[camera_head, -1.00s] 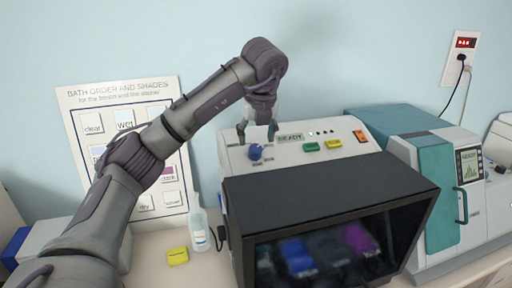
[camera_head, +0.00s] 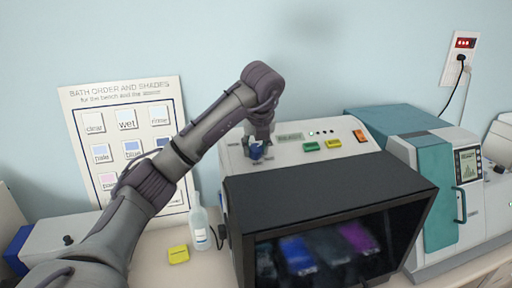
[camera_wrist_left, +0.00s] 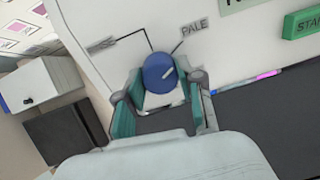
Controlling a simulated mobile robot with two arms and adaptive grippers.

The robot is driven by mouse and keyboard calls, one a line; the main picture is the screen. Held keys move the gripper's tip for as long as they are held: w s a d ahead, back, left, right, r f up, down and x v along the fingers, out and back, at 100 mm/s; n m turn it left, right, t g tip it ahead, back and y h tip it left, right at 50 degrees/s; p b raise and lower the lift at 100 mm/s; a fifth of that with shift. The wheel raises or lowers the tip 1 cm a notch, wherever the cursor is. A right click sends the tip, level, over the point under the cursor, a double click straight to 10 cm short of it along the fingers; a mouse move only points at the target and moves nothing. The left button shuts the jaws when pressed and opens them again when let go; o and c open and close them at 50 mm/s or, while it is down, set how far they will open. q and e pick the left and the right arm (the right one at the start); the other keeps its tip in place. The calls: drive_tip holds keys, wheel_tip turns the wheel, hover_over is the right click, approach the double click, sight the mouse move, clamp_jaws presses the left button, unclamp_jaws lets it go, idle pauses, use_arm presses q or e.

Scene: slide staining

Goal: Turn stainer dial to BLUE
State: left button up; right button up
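The stainer dial (camera_wrist_left: 160,73) is a round blue knob on the stainer's pale sloped panel. Its white mark points up and right in the left wrist view, roughly toward the label PALE (camera_wrist_left: 194,28). Another label at its upper left is blurred. In the head view the dial (camera_head: 256,152) is partly covered by my left gripper (camera_head: 257,148). I cannot see a BLUE label clearly. My right gripper is not in view.
The stainer (camera_head: 330,185) has a dark front window with coloured baths behind it. Green (camera_head: 311,147) and yellow (camera_head: 334,144) buttons and an orange switch (camera_head: 360,136) sit right of the dial. A bottle (camera_head: 199,226) and a yellow block (camera_head: 178,254) stand left of it.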

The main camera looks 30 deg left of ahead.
use_arm(q)
drive_tip(key=c, duration=0.4)
drive_tip(key=shift+c, duration=0.2)
drive_tip(key=shift+m, duration=0.8)
drive_tip(key=m, duration=0.3)
drive_tip(key=shift+a+m, duration=0.1)
drive_tip(key=shift+m, duration=0.2)
drive_tip(key=m, duration=0.6)
drive_tip(key=shift+g, duration=0.3)
drive_tip(key=shift+m, duration=0.4)
drive_tip(key=o, duration=1.1)
drive_tip(key=shift+w, duration=0.1)
